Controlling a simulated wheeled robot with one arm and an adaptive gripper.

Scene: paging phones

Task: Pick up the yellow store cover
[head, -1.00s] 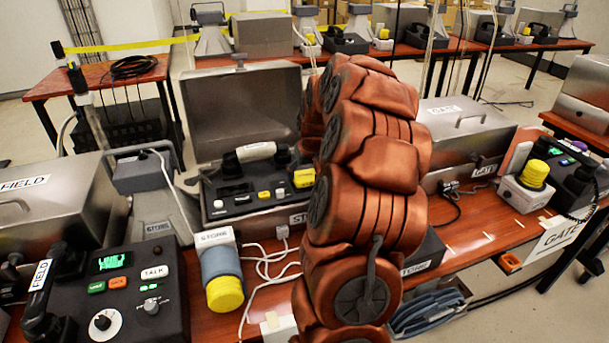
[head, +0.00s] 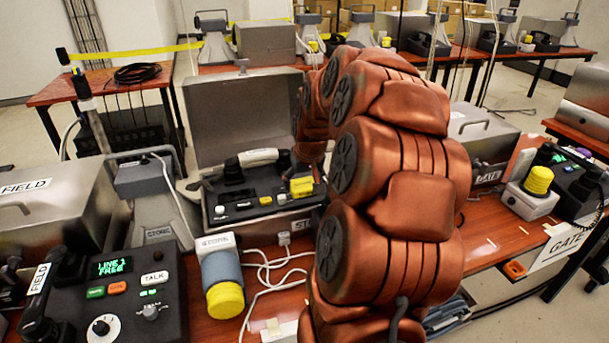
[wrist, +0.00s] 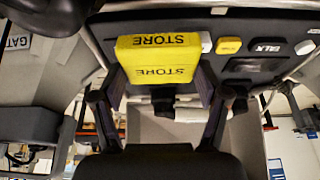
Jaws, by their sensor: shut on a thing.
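The yellow store cover (head: 301,187), a small block lettered STORE, is at the right end of the black store phone panel (head: 262,200) in the head view. In the wrist view the cover (wrist: 157,58) fills the upper middle, its lettering upside down. My gripper (wrist: 160,82) has its two dark fingers on either side of the cover and is shut on it. The cover is still close against the panel; I cannot tell whether it is lifted. My arm hides most of the gripper in the head view.
The steel case lid (head: 243,112) stands open behind the panel. A white handset (head: 258,157) lies across the panel's back. A grey cylinder with a yellow end (head: 225,299) and white cables (head: 268,268) lie in front. The field phone (head: 125,290) is at left.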

